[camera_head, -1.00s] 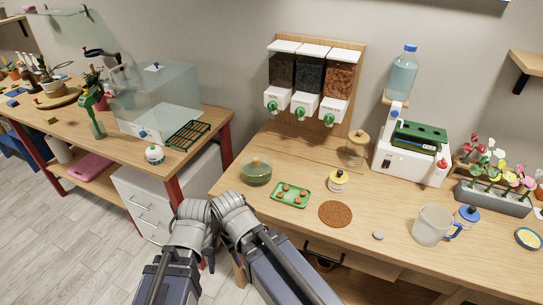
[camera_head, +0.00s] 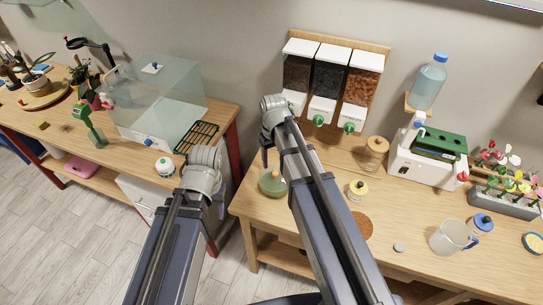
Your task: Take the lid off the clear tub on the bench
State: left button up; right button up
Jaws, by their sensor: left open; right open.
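The clear tub (camera_head: 270,189) stands at the left end of the bench (camera_head: 285,225), with a greenish lid (camera_head: 270,178) on it. My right arm hides its right edge. My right gripper (camera_head: 267,158) is open, pointing down above or behind the tub; much of it is hidden by its own arm, and I cannot tell its exact gap from the lid. My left gripper (camera_head: 218,205) is open, to the left of the tub and apart from it, mostly hidden behind its wrist.
A yellow-lidded jar (camera_head: 357,190), a wooden-lidded glass jar (camera_head: 375,153) and a brown round mat (camera_head: 364,226) lie to the right. Dispensers (camera_head: 332,80) hang behind. A clear jug (camera_head: 450,237) stands further right.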

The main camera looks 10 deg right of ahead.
aim_at(275, 173)
jog(key=shift+w+d+r, duration=0.45)
jog(key=shift+w, duration=0.2)
jog(key=shift+s+f, duration=0.1)
jog(key=shift+f, duration=0.15)
notch_tip(275, 173, down, 2)
jog(key=b, duration=0.2)
jog(key=shift+f+b, duration=0.1)
jog(key=shift+b, duration=0.2)
pick_arm(q)
jog(key=shift+w+f, duration=0.2)
jog(key=shift+f, duration=0.7)
jog(key=shift+f, duration=0.15)
pick_arm(e)
jog(key=shift+f, duration=0.1)
jog(key=f+b, duration=0.5)
jog(key=shift+s, duration=0.4)
pick_arm(q)
notch_tip(275, 173, down, 5)
jog(key=shift+r, duration=0.1)
pick_arm(e)
grip_shut()
